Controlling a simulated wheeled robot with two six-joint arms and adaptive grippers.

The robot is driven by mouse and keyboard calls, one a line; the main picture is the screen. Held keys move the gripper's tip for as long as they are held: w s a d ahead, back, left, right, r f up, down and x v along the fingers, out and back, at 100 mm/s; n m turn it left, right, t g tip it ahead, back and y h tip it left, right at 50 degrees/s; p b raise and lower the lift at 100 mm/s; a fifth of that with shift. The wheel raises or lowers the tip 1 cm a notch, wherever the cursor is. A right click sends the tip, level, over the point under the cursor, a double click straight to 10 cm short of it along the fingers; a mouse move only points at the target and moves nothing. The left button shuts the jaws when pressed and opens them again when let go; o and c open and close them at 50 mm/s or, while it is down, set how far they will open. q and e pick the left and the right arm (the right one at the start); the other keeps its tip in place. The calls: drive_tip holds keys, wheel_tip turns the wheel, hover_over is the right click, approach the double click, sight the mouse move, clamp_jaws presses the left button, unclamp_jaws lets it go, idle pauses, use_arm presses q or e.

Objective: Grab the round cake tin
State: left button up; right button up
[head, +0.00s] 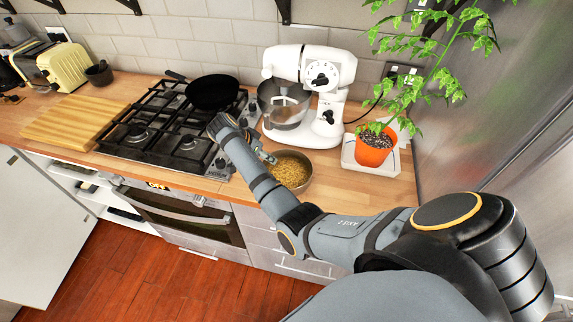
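The round cake tin (305,184) is a shallow metal tin with a yellowish, grainy filling. It sits on the wooden counter, right of the gas hob and in front of the stand mixer. My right gripper (268,157) is at the tin's far left rim, with the arm reaching across in front of it. The fingers are small and partly hidden, so I cannot tell whether they are open or touch the rim. My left gripper is not in view.
The white stand mixer (318,75) stands close behind the tin. A potted plant (374,152) is on a white tray to the right. A black pan (211,92) sits on the gas hob (165,135). The counter right of the tin is clear.

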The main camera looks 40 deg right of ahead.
drive_tip(key=shift+d+f, duration=0.15)
drive_tip(key=c, duration=0.6)
clamp_jaws()
